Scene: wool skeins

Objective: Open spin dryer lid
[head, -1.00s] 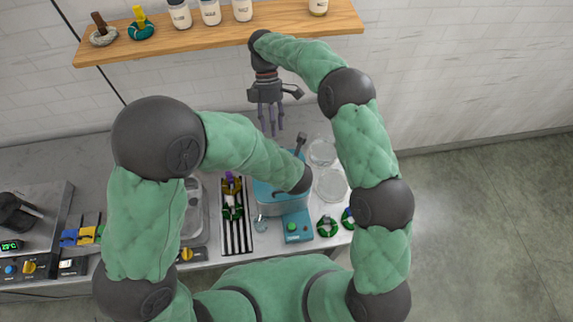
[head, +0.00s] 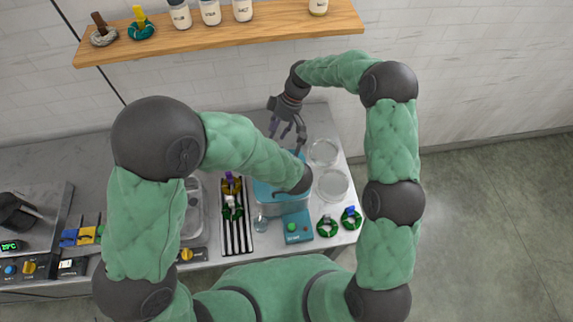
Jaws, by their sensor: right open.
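The teal spin dryer (head: 268,210) stands on the counter, with a teal front panel (head: 298,227) bearing a green button. My left forearm and dark wrist cover much of its top, so I cannot tell how the lid (head: 264,189) stands. My left gripper is hidden below that wrist. My right gripper (head: 287,138) is open and empty, pointing down just behind the spin dryer's far edge. I cannot tell whether its fingers touch the dryer.
Two clear round containers (head: 332,184) stand right of the dryer. Green skeins (head: 327,226) lie at the front right. A wooden shelf (head: 280,20) with jars runs above along the wall.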

